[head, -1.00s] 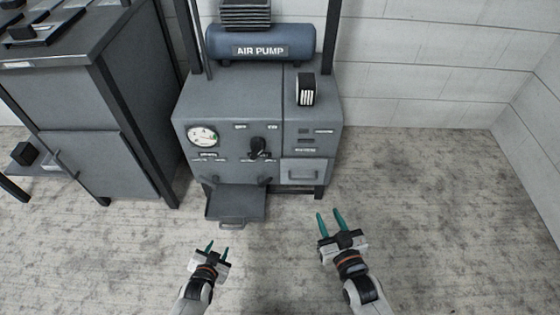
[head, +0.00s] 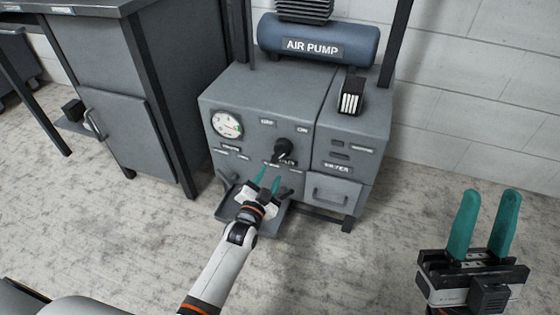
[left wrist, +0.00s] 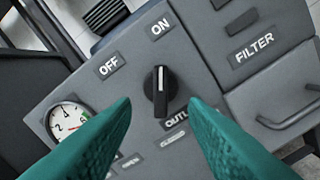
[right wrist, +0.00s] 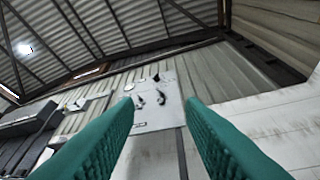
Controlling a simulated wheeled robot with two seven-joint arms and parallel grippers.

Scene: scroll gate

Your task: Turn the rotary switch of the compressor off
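The compressor (head: 255,92) is a grey cabinet with a blue AIR PUMP tank (head: 320,42) on top. Its black rotary switch (head: 285,150) is on the front panel, and it also shows in the left wrist view (left wrist: 160,92), below the OFF label (left wrist: 108,66) and ON label (left wrist: 160,28). The white line on its knob points up, nearer ON than OFF. My left gripper (head: 267,180) is open and empty, just in front of and below the switch, which appears between its green fingers. My right gripper (head: 484,228) is open and empty, far to the right.
A pressure gauge (head: 226,124) sits left of the switch. A FILTER drawer (head: 332,190) is at right. A lowered tray flap (head: 228,205) sticks out below the panel. A grey cabinet (head: 125,100) stands at left. The floor at right is clear.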

